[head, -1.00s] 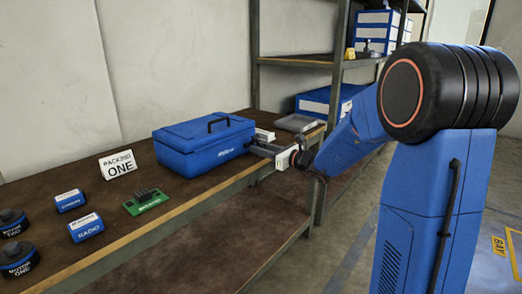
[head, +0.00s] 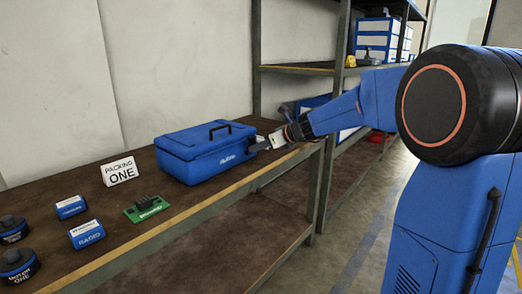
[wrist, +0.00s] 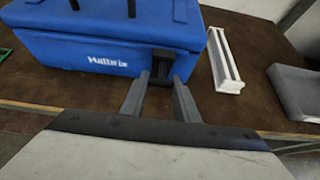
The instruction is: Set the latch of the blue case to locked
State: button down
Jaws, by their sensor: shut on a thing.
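In the head view my gripper (head: 258,146) is at the case's right end, and the latch is hard to make out there. I cannot tell the latch's exact setting.
A white slotted holder (wrist: 224,62) stands right of the case, with a grey tray (wrist: 296,92) farther right. A PACKING ONE sign (head: 119,170), blue boxes (head: 86,234), a green board (head: 146,208) and dark motors (head: 18,266) lie to the left. Shelving (head: 330,150) stands behind.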

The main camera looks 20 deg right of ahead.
jog(key=shift+w+a+r+g+h, duration=0.25)
jog(key=shift+w+r+g+h, duration=0.2)
jog(key=shift+r+g+h, duration=0.35)
jog(key=shift+f, duration=0.1)
jog(key=c, duration=1.4)
grip_release()
jog(key=shift+o, duration=0.2)
jog(key=v, duration=1.7)
jog(key=shift+w+d+r, duration=0.2)
jog(key=shift+w+r, duration=0.05)
jog(key=shift+r, duration=0.05)
